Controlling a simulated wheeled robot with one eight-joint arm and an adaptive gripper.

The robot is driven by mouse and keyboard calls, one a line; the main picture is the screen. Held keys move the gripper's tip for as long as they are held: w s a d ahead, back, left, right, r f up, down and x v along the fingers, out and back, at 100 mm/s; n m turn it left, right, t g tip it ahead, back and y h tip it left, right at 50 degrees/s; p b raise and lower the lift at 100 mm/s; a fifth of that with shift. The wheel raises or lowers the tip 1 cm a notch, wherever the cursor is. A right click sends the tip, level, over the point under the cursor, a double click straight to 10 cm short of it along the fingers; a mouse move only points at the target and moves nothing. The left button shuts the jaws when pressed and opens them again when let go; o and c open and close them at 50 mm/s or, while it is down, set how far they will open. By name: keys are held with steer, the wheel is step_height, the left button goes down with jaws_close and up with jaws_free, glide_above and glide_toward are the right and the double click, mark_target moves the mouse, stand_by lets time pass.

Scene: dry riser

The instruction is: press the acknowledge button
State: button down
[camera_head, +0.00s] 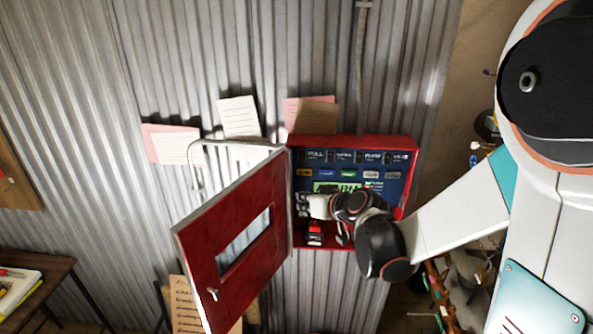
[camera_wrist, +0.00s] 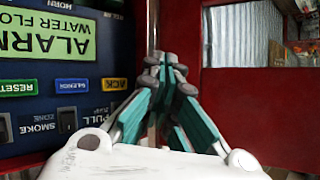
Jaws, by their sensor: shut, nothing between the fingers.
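The yellow acknowledge button (camera_wrist: 115,83), marked ACK, shows upside down in the wrist view, just left of my fingertips. In the head view it is the small yellow label (camera_head: 306,173) at the left of the button row. My gripper (camera_wrist: 164,66) is shut and empty, with its fingertips in front of the panel's edge beside the button. I cannot tell whether they touch the panel. In the head view my gripper (camera_head: 319,206) is at the lower left of the panel, and its fingertips are hard to make out.
The blue panel (camera_head: 398,187) sits in a red cabinet (camera_head: 412,165). Its red door (camera_head: 235,240) with a window hangs open to the left. A blue silence button (camera_wrist: 77,84) and a green reset button (camera_wrist: 17,87) share the row. Papers (camera_head: 238,116) hang on the corrugated wall.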

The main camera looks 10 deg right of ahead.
mark_target(304, 171)
steer(key=shift+w, duration=0.1)
steer(key=shift+w+d, duration=0.45)
steer(key=shift+w, duration=0.95)
steer(key=shift+w+d, duration=0.45)
steer(key=shift+w, duration=0.9)
steer(key=shift+w+d, duration=0.45)
steer(key=shift+w, duration=0.95)
steer(key=shift+w+d, duration=0.15)
steer(key=shift+w, duration=0.25)
steer(key=shift+w+d+b, duration=0.15)
steer(key=shift+w+b, duration=0.25)
steer(key=shift+w, duration=0.05)
steer(key=shift+s, duration=0.1)
steer(key=shift+s+a, duration=0.3)
steer(key=shift+s, duration=0.5)
